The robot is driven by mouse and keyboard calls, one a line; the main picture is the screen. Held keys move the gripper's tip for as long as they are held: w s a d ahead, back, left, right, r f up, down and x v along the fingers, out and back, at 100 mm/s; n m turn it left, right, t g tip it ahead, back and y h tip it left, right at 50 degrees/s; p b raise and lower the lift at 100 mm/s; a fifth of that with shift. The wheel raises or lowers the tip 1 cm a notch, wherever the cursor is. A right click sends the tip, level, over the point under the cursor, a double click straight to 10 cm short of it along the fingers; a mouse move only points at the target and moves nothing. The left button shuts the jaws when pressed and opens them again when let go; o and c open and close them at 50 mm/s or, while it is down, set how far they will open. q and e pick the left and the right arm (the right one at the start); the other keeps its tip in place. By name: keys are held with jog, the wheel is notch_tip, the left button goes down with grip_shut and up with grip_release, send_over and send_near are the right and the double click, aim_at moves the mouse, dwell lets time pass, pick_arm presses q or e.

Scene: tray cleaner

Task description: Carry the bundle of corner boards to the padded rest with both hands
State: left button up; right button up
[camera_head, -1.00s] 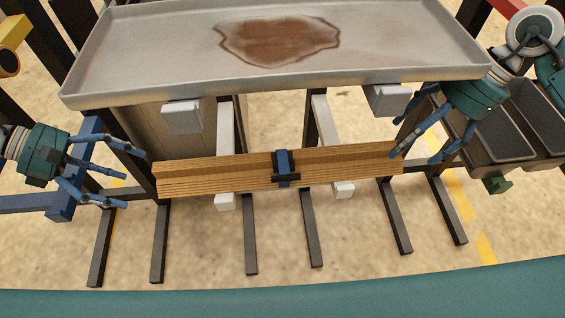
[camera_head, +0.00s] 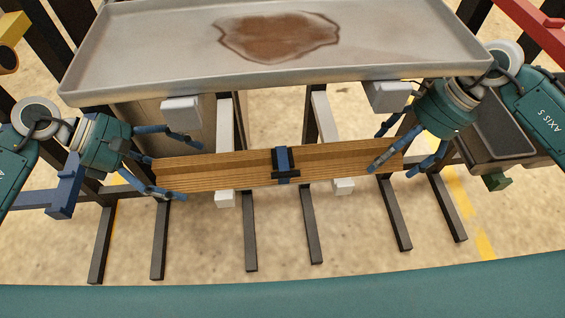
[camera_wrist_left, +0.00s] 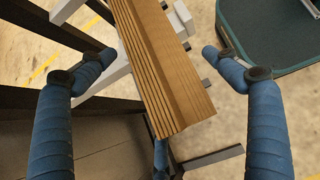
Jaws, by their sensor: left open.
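The bundle of corner boards (camera_head: 230,168) is a long brown stack with a dark blue strap round its middle. It lies across two pale bars (camera_head: 226,125). My left gripper (camera_head: 190,170) is open at its left end, with fingers on the far and near sides. In the left wrist view the bundle's end (camera_wrist_left: 165,80) lies between the spread fingers (camera_wrist_left: 158,54), with gaps on both sides. My right gripper (camera_head: 385,150) is at the right end, its fingers spread, one crossing in front of the boards. I cannot tell which part is the padded rest.
A large grey tray (camera_head: 130,60) with a brown stain stands just behind the bundle. Pale blocks (camera_head: 182,110) hang below its front edge. Dark posts stand below, and dark bins (camera_head: 500,130) are at the right. A teal surface (camera_head: 280,300) runs along the near edge.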

pick_arm(q)
jog(key=shift+d+f, duration=0.2)
jog(key=shift+f, duration=0.1)
pick_arm(e)
jog(key=shift+a+f, duration=0.2)
jog(key=shift+f, duration=0.2)
pick_arm(q)
jog(key=c, duration=2.1)
pick_arm(e)
jog(key=c, duration=2.1)
pick_arm(q)
jog(key=shift+w+r, duration=0.1)
jog(key=shift+r, duration=0.1)
pick_arm(e)
jog(key=shift+w+r, duration=0.1)
jog(key=shift+r, duration=0.1)
